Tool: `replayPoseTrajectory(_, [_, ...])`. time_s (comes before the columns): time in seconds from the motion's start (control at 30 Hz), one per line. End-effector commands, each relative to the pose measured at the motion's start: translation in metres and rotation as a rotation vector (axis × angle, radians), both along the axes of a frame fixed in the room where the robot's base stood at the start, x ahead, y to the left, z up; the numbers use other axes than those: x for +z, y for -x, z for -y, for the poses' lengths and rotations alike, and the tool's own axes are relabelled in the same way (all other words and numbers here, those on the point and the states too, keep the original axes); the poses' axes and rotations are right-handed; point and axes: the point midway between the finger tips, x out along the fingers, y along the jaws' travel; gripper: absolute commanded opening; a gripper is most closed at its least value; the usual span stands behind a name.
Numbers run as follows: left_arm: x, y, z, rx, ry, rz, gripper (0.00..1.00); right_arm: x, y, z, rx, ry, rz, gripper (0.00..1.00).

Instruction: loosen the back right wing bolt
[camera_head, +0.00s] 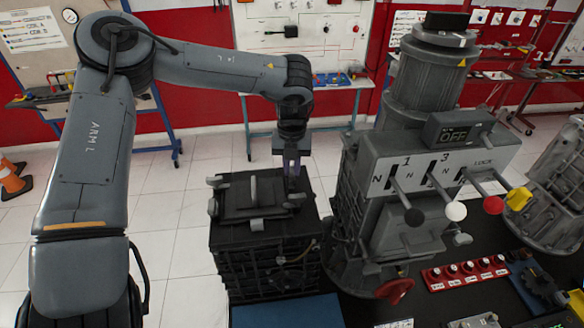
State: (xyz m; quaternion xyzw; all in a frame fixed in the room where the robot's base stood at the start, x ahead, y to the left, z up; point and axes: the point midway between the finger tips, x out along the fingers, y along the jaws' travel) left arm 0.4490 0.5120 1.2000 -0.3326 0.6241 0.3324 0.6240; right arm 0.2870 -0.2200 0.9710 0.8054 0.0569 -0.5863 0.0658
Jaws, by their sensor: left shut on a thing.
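The dark engine box (268,262) stands on the bench in the middle of the view, with a lid (235,215) on top that carries a raised handle (254,190). Wing bolts show at the lid's corners: back left (217,182), front left (213,208) and front right (297,200). My left gripper (292,178) points straight down over the back right corner. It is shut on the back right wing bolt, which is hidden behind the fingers. My right gripper is not in view.
A grey machine with a lever panel (425,165) stands close to the right of the box. Its levers with black, white and red knobs stick out toward the front. A red block with several buttons (465,273) lies at the lower right. A blue mat (285,312) lies before the box.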

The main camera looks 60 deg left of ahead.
Motion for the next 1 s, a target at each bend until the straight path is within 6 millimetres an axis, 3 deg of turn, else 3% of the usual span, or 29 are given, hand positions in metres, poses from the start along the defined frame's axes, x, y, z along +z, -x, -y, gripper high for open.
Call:
replayPoseTrajectory(0.4, [0.0007,-0.0002,0.0004,0.205,0.001,0.001,0.00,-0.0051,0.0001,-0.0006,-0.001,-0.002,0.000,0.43])
replayPoseTrajectory(0.97, [0.0011,-0.0002,0.0002,0.238,0.001,0.001,0.00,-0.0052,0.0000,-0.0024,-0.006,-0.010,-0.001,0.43])
replayPoseTrajectory(1.0, [0.0011,-0.0002,0.0002,0.237,0.001,0.001,0.20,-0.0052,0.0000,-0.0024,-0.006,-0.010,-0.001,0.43])
